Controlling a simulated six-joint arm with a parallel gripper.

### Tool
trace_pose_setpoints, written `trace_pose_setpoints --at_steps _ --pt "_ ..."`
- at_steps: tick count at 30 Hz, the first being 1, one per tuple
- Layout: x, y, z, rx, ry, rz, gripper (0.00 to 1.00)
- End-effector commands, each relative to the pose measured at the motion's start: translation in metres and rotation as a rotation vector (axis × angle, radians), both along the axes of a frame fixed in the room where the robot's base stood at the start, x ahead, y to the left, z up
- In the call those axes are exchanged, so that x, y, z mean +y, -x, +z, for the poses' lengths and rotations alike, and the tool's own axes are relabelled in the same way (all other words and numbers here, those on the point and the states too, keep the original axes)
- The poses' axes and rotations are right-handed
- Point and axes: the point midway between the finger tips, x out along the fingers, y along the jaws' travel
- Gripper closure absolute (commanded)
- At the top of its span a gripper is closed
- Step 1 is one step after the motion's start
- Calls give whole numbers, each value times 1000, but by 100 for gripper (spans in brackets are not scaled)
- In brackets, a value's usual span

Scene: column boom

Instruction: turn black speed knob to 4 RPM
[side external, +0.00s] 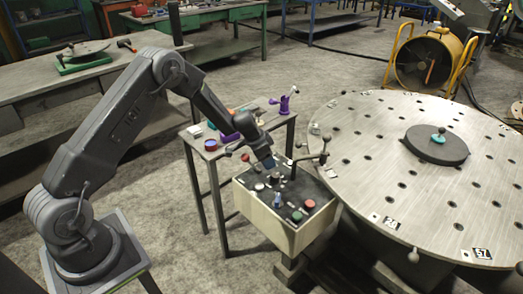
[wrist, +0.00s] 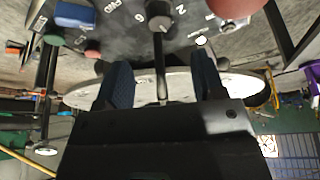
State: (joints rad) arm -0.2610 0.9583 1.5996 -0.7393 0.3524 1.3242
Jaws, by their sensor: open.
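The control box (side external: 262,213) has a dark sloping panel carrying several knobs and buttons. In the wrist view a dark round knob (wrist: 158,14) stands on the panel at the top, with white digits such as 2 and 6 and RPM lettering around it. The digit it points to cannot be read. My gripper (side external: 268,164) is over the far left part of the panel, tilted downward. In the wrist view my gripper (wrist: 163,72) is open, its two dark blue fingers spread and empty, apart from the knob. The knob cannot be singled out with certainty in the side view.
A lever (side external: 294,167) rises close beside my gripper. A red button (side external: 310,204) and a blue knob (side external: 278,200) are on the panel. The round steel table (side external: 365,125) is to the right. A small side table (side external: 189,137) with tools is to the left.

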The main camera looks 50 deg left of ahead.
Motion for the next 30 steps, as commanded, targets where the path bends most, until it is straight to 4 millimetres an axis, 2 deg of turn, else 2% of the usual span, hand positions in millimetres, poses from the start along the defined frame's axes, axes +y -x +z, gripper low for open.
trace_pose_setpoints --at_steps 3,7,22,26,30 --pt "4 7 21 -2 -1 2 37" --pt "5 13 34 -1 0 0 37" --pt "6 15 39 4 8 17 37" --pt "8 14 39 28 62 144 37" --pt "10 12 39 85 183 424 37"
